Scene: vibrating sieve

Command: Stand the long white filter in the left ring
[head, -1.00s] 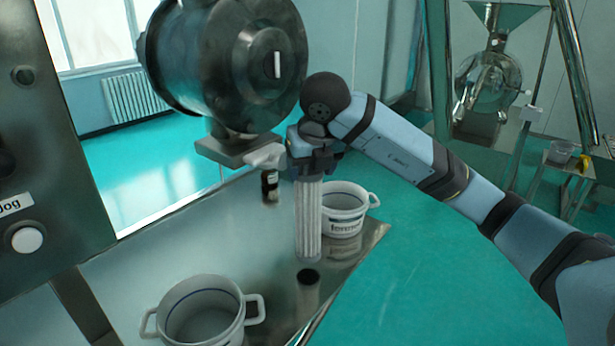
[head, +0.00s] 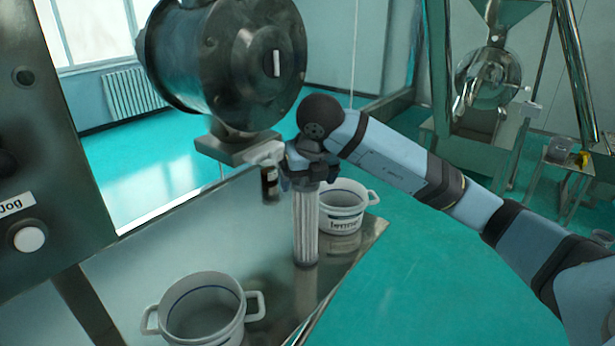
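The long white filter (head: 306,228) hangs upright below my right gripper (head: 305,180). The gripper is shut on its upper end. The filter's lower end is at or just above the shiny metal tabletop (head: 240,252); I cannot tell whether it touches. I cannot make out the left ring in this view. My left gripper is out of view.
A white two-handled pot (head: 203,312) stands at the front of the tabletop. Another white pot (head: 341,210) stands close behind the filter, to its right. A small dark object (head: 269,182) is to its left. A large metal drum (head: 230,65) is above and behind.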

